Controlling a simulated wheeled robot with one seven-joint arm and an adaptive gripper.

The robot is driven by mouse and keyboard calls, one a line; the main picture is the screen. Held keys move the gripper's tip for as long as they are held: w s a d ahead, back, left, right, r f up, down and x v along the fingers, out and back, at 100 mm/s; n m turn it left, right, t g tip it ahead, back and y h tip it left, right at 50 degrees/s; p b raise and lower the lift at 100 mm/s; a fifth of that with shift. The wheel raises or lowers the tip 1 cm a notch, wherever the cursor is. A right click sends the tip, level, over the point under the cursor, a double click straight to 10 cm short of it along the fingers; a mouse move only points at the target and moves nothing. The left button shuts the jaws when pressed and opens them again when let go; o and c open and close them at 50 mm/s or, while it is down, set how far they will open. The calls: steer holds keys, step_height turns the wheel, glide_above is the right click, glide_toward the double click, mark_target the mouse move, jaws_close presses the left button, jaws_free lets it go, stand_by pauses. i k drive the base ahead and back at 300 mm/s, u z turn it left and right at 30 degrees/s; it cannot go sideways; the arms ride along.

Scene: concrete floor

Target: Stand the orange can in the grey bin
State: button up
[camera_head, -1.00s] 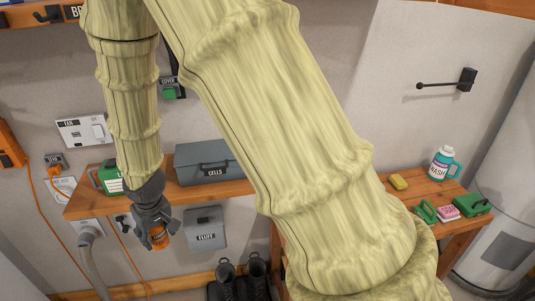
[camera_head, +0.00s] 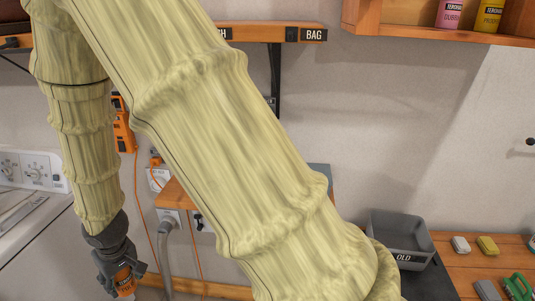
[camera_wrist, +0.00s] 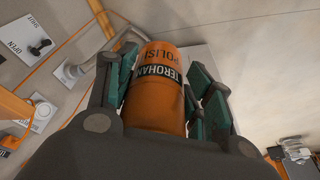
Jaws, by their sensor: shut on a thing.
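The orange can (camera_wrist: 156,92) has a dark label band reading TEROHAN POLISH. My gripper (camera_head: 120,276) is shut on it and holds it in the air at the lower left of the head view. In the wrist view the can sits between the green-padded fingers of my gripper (camera_wrist: 160,88). In the head view only part of the orange can (camera_head: 124,281) shows below the fingers. A grey bin (camera_head: 398,229) labelled OLD stands at the right on the bench, far from my gripper.
The wooden bench (camera_head: 460,262) right of the bin holds a white block (camera_head: 461,244), a yellow sponge (camera_head: 487,246) and a green item (camera_head: 518,287). A shelf (camera_head: 430,38) with pink and yellow bottles hangs above. A white appliance (camera_head: 35,210) stands at the left.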

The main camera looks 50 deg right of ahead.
mark_target(397, 240)
steer(key=k, duration=0.5)
steer(key=z, duration=1.6)
steer(key=i, duration=0.5)
steer(key=u, duration=0.05)
